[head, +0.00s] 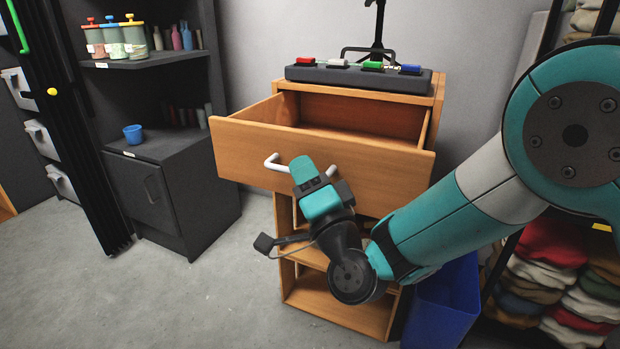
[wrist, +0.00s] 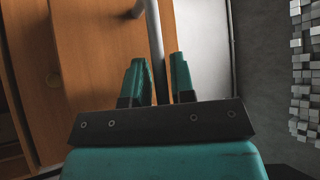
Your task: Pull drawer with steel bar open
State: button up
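The wooden drawer (head: 330,152) stands pulled well out of the top of the wooden cabinet (head: 408,98). Its inside looks empty. My gripper (head: 306,172) is at the bar in front of the drawer. In the wrist view, the steel bar (wrist: 155,45) runs between the two teal fingers of my gripper (wrist: 160,78).
A dark tray (head: 350,78) with small coloured items sits on the cabinet top. Shelves and a dark cabinet (head: 160,190) stand at the left. A blue bin (head: 445,300) is on the floor at the right, near folded cloth. The floor (head: 200,290) at front left is clear.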

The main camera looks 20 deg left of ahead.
jog(key=shift+s+d+f+b, duration=0.2)
jog(key=shift+s+f+b, duration=0.1)
jog(key=shift+b, duration=0.3)
jog(key=b+v, duration=0.6)
jog(key=v, duration=1)
jog(key=shift+s+d, duration=0.15)
jog(key=shift+d, duration=0.05)
jog(key=shift+f, duration=0.1)
